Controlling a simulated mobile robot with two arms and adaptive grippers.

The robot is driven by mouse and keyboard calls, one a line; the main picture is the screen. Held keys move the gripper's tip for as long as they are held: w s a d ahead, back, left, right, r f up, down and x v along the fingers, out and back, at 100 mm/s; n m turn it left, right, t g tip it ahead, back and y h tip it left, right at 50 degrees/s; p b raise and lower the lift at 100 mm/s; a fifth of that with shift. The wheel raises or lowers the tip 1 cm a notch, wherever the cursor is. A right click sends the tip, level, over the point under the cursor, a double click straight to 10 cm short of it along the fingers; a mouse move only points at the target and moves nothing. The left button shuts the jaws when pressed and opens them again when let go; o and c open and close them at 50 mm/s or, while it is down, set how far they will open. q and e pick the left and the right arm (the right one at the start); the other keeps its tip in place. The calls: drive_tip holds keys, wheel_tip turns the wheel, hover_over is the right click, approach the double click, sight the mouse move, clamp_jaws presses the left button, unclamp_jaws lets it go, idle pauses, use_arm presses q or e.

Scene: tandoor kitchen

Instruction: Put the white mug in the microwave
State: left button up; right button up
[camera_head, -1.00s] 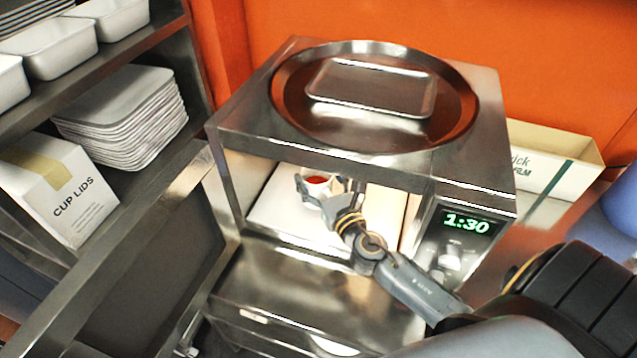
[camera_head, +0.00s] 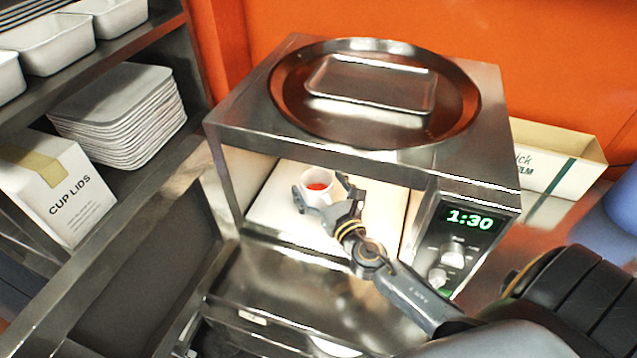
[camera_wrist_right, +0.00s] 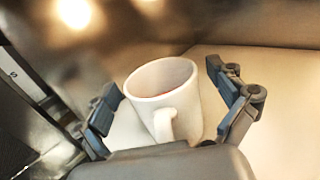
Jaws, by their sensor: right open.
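The white mug (camera_head: 317,186) stands upright inside the lit microwave (camera_head: 228,186), on its pale floor. Something red shows inside the mug. My right gripper (camera_head: 322,196) reaches into the cavity and is open, with one finger on each side of the mug. In the right wrist view, the mug (camera_wrist_right: 168,100) sits between the spread fingers of my right gripper (camera_wrist_right: 165,105), with its handle toward the palm. A gap shows between the mug and the right finger. The microwave door (camera_head: 150,270) stands open at the left. My left gripper is not in view.
A round steel tray (camera_head: 290,75) with a small rectangular tray (camera_head: 372,84) lies on top of the microwave. Shelves at left hold stacked white trays (camera_head: 120,115) and a cup lids box (camera_head: 60,190). An open carton (camera_head: 555,165) is at right.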

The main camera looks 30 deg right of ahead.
drive_tip(key=shift+r, duration=0.1)
drive_tip(key=shift+s, duration=0.15)
drive_tip(key=s+b, duration=0.1)
drive_tip(key=s, duration=0.2)
drive_tip(key=s+b, duration=0.1)
drive_tip(key=s, duration=0.3)
drive_tip(key=s+b, duration=0.1)
drive_tip(key=s, duration=0.2)
drive_tip(key=shift+s+a+f+b, duration=0.2)
drive_tip(key=shift+s+a+b, duration=0.1)
drive_tip(key=shift+a, duration=0.1)
drive_tip(key=shift+s+r, duration=0.2)
drive_tip(key=shift+s, duration=0.4)
